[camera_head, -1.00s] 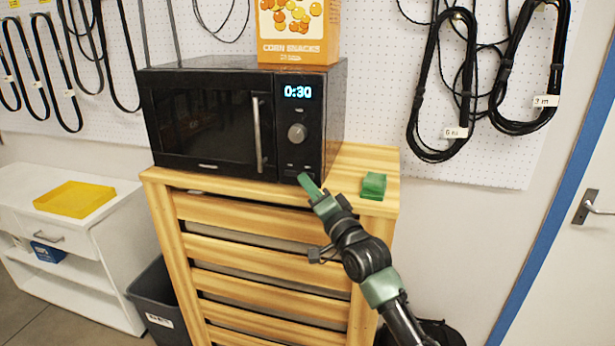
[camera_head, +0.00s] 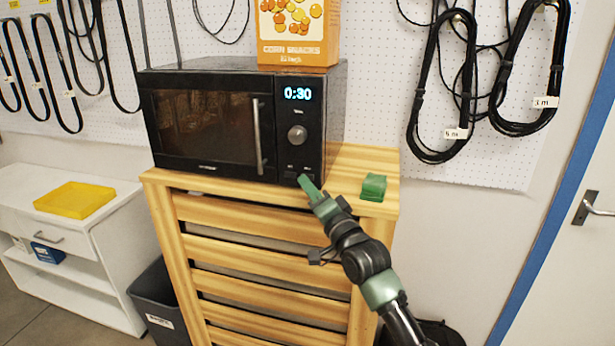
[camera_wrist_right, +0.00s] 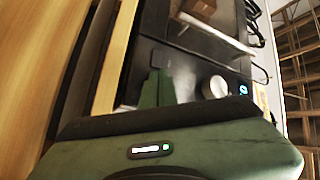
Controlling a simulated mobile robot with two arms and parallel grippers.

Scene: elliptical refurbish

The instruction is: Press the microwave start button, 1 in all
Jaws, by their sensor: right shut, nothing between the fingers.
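The black microwave (camera_head: 205,128) stands on a wooden slatted cabinet, its door closed and its display (camera_head: 297,93) reading 0:30. A round silver knob (camera_head: 297,134) sits below the display, with small buttons at the bottom of the panel. My right gripper (camera_head: 303,180) is shut and empty, its green fingertips at the lower edge of the control panel. In the right wrist view the shut fingers (camera_wrist_right: 157,85) point at the panel, beside the knob (camera_wrist_right: 214,87). The fingertips hide part of the button area, and I cannot tell whether they touch it. My left gripper is not in view.
A corn snacks box (camera_head: 298,35) stands on the microwave. A small green block (camera_head: 373,187) lies on the wooden cabinet top (camera_head: 362,160), right of my gripper. A white shelf with a yellow tray (camera_head: 75,200) and a dark bin (camera_head: 160,300) are at left.

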